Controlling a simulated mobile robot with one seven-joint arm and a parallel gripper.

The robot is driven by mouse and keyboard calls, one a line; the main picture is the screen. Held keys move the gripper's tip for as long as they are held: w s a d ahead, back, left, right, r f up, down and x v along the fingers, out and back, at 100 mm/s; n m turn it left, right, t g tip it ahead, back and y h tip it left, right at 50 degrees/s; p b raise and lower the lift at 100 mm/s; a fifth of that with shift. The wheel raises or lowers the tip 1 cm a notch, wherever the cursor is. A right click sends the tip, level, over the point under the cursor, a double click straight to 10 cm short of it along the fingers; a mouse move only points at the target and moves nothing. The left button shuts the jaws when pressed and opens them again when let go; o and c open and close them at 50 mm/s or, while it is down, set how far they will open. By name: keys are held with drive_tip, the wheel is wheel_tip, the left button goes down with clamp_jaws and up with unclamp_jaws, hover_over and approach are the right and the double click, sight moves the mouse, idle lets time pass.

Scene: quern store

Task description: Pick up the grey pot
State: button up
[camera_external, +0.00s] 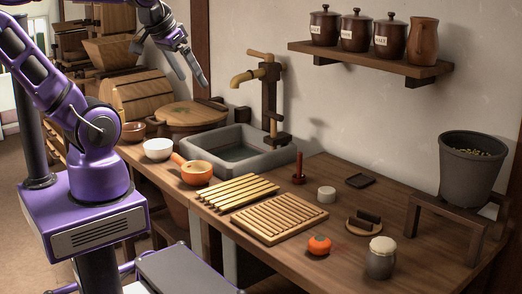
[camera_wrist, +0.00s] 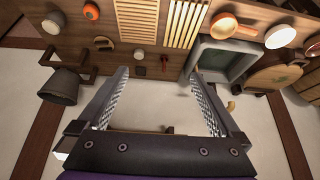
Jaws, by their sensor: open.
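The grey pot (camera_external: 472,172), a tapered planter with dark soil and small yellowish bits inside, stands upright on a small wooden stand (camera_external: 447,205) at the right end of the counter. In the wrist view the grey pot (camera_wrist: 59,87) shows at the left, outside my fingers. My gripper (camera_external: 191,70) is raised above the sink side of the counter, far to the left of the pot. In the wrist view my gripper (camera_wrist: 159,73) has its two fingers spread wide, with nothing between them.
A tall tap (camera_external: 270,95) rises behind the sink (camera_external: 220,168). A wall shelf (camera_external: 370,60) with jars overhangs the back. Slatted racks (camera_external: 278,217) lie mid-counter.

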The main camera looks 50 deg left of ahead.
drive_tip(key=w+d+r+n+t+h+b, duration=0.1)
drive_tip(key=w+d+r+n+t+b, duration=0.3)
drive_tip(key=w, duration=0.7)
drive_tip(key=w+d+r+n+h, duration=0.1)
drive_tip(key=w+d+r, duration=0.3)
drive_tip(key=w, duration=0.7)
drive_tip(key=w+d+r+n+t+h+b, duration=0.1)
drive_tip(key=w+d+r+n+t+b, duration=0.15)
drive_tip(key=w+d, duration=0.55)
drive_tip(key=n+t+y+b, duration=0.1)
drive_tip(key=n+y, duration=0.2)
drive_tip(key=n, duration=2.3)
approach(374, 257)
drive_tip(key=b+x, duration=0.1)
drive_tip(key=x, duration=1)
drive_tip(key=shift+w, duration=0.15)
drive_tip(key=shift+b+x, duration=0.35)
drive_tip(key=shift+x, duration=2.4)
drive_tip(key=shift+f, duration=0.15)
